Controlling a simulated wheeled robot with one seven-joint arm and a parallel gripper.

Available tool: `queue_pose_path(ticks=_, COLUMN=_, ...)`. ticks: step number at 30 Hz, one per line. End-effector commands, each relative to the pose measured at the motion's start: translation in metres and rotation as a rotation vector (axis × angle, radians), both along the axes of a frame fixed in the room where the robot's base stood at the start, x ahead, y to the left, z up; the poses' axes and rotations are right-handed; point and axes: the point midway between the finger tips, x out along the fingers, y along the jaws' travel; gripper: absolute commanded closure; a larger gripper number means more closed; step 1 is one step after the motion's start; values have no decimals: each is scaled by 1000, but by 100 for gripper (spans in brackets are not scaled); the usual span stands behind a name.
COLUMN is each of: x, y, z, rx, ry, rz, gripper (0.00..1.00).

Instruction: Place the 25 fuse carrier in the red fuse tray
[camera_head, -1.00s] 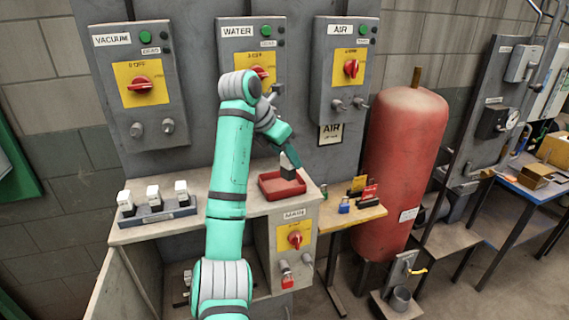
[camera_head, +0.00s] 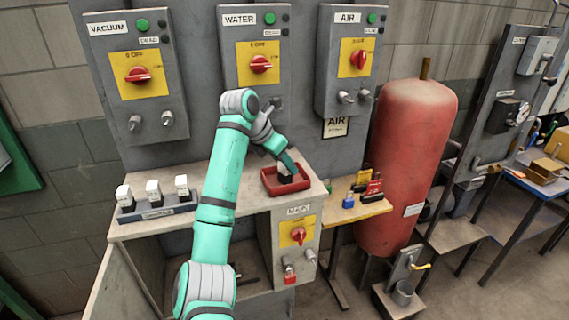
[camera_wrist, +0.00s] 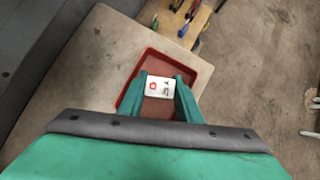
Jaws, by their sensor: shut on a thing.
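The red fuse tray (camera_head: 302,186) sits on the right part of the bench top below the AIR panel. It also shows in the wrist view (camera_wrist: 197,68). My gripper (camera_head: 285,177) points down over the tray. In the wrist view my gripper (camera_wrist: 160,92) is shut on a white fuse carrier (camera_wrist: 161,87) with a red ring and dark print, too small to read as 25. The held carrier (camera_head: 285,169) is inside the tray's outline. I cannot tell whether it touches the tray floor.
Several white carriers stand in a grey rack (camera_head: 157,212) at the bench's left. A wooden side table (camera_head: 345,212) with padlocks and red and yellow tags (camera_head: 372,187) adjoins the right. A red tank (camera_head: 412,150) stands behind it. The wall panels rise behind the bench.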

Motion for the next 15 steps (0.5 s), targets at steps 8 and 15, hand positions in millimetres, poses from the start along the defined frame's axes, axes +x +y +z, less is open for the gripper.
queue_pose_path(ticks=8, x=0, y=0, z=-1, rx=-1, ry=-1, rz=0, gripper=94)
queue_pose_path(ticks=15, x=0, y=1, z=-1, rx=0, ry=0, rz=1, gripper=50)
